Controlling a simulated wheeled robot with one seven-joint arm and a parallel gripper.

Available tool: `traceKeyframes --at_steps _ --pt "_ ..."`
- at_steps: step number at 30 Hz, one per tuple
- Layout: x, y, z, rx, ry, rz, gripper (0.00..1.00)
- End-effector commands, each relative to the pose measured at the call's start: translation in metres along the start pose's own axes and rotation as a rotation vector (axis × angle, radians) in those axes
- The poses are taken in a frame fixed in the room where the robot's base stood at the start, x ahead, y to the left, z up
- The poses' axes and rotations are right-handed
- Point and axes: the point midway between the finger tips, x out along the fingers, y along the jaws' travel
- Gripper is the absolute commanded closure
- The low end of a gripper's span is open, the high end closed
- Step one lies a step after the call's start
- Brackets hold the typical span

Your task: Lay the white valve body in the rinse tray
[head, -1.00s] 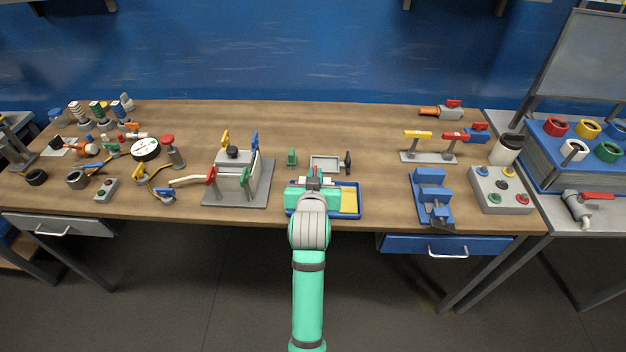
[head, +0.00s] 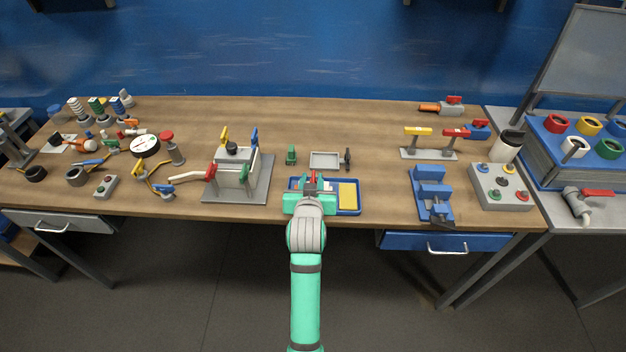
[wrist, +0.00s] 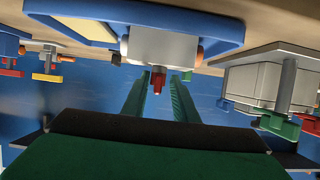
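The white valve body (wrist: 162,46) is at my gripper's fingertips, with a red handle (wrist: 157,80) and orange-brown ends. In the head view only its red top (head: 312,177) shows clearly; the hand hides most of the rest. My gripper (head: 312,187) is over the left part of a blue tray (head: 357,208). The green fingers (wrist: 160,84) stand either side of the handle and appear shut on the valve. The blue tray's rim (wrist: 185,15) is close to the valve in the wrist view. Whether the valve touches the tray floor cannot be told.
A yellow pad (head: 348,196) fills the tray's right part. A grey tray (head: 325,160) lies behind, with a dark upright part (head: 347,158) beside it. A grey cell (head: 235,175) stands left and a blue vise (head: 432,194) right. Bench between tray and vise is clear.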

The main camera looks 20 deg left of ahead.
Motion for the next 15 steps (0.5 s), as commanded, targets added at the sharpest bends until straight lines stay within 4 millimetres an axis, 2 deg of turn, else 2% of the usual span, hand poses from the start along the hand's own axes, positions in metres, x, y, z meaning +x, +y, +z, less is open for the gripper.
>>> traceKeyframes --at_steps 9,15 --pt "-0.003 0.003 -0.003 0.001 0.000 0.004 0.74" --pt "-0.032 0.003 -0.003 0.002 0.001 0.004 0.74"
